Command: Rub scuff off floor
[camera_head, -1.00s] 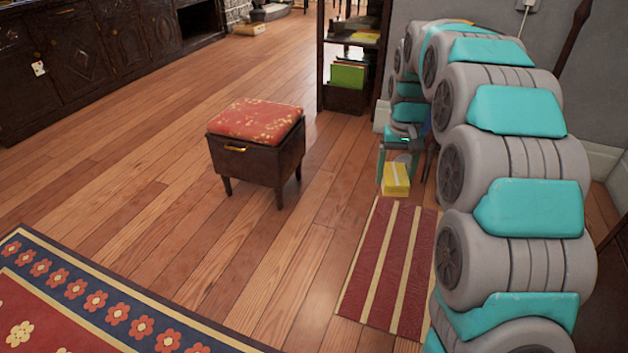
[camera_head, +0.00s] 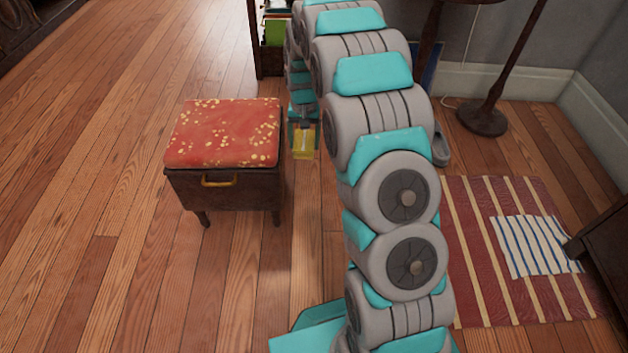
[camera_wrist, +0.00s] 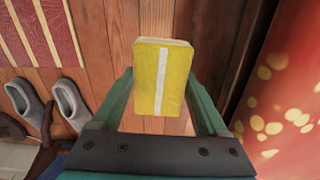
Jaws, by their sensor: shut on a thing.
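My gripper (camera_head: 303,128) is shut on a yellow sponge (camera_head: 304,146) and holds it out just right of the red-topped stool. In the wrist view, the sponge (camera_wrist: 150,85), yellow with a white stripe, sits between the two green fingers (camera_wrist: 162,108). The wood floor (camera_wrist: 100,55) lies beyond the sponge. Whether the sponge touches the floor I cannot tell. I cannot make out a scuff in either view; my arm and the sponge hide part of the floor (camera_head: 140,250).
The stool (camera_head: 222,140) stands close beside my gripper; its red cushion (camera_wrist: 290,110) fills the wrist view's right side. A striped mat (camera_head: 465,240) bears a blue-striped cloth (camera_head: 530,245). Grey slippers (camera_wrist: 70,103) and a stand base (camera_head: 483,120) lie to the right. Floor left of the stool is clear.

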